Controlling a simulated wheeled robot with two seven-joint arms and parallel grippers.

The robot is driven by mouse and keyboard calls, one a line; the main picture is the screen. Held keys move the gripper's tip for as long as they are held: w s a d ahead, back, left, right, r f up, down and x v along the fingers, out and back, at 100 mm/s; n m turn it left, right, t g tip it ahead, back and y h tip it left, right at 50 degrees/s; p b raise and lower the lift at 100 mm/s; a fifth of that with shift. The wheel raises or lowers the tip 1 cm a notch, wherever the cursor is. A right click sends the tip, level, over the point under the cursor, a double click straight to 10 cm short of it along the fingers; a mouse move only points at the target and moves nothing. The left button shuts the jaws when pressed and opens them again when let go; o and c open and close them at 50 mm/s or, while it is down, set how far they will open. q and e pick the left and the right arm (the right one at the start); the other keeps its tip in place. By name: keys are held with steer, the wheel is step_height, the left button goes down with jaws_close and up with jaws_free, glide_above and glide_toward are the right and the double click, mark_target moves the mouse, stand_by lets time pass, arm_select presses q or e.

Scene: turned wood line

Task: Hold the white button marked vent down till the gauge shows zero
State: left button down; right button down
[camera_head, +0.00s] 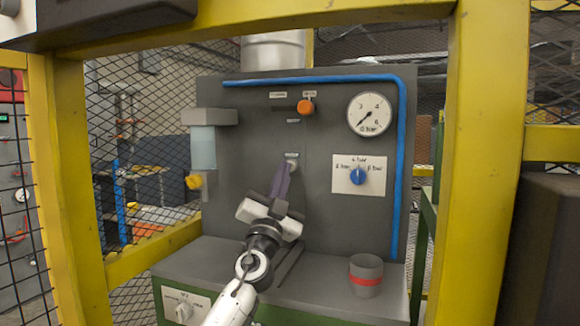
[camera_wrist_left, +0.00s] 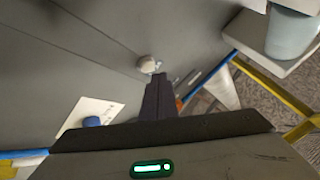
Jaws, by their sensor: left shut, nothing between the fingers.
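The white button (camera_head: 293,155) sits on the grey upright panel, below a small label too small to read. It shows in the left wrist view as a pale round knob (camera_wrist_left: 146,62). My left gripper (camera_head: 283,168) is shut and empty, its fingertips just below the button. In the left wrist view the fingertips (camera_wrist_left: 161,76) lie close beside the knob; I cannot tell whether they touch or press it. The round gauge (camera_head: 369,114) is at the panel's upper right. Its needle points down and left, near the 0. My right gripper is not in view.
A blue selector knob (camera_head: 358,176) on a white plate, an orange knob (camera_head: 306,106) and a blue pipe (camera_head: 402,160) are on the panel. A grey cup with a red band (camera_head: 366,275) stands on the ledge. Yellow posts (camera_head: 484,150) frame the opening.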

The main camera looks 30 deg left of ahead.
arm_select(q)
steer(key=s+p, duration=0.1)
steer(key=s, duration=0.1)
steer(key=s+d+p, duration=0.1)
steer(key=s, duration=0.1)
steer(key=shift+s, duration=0.35)
stand_by(0.4)
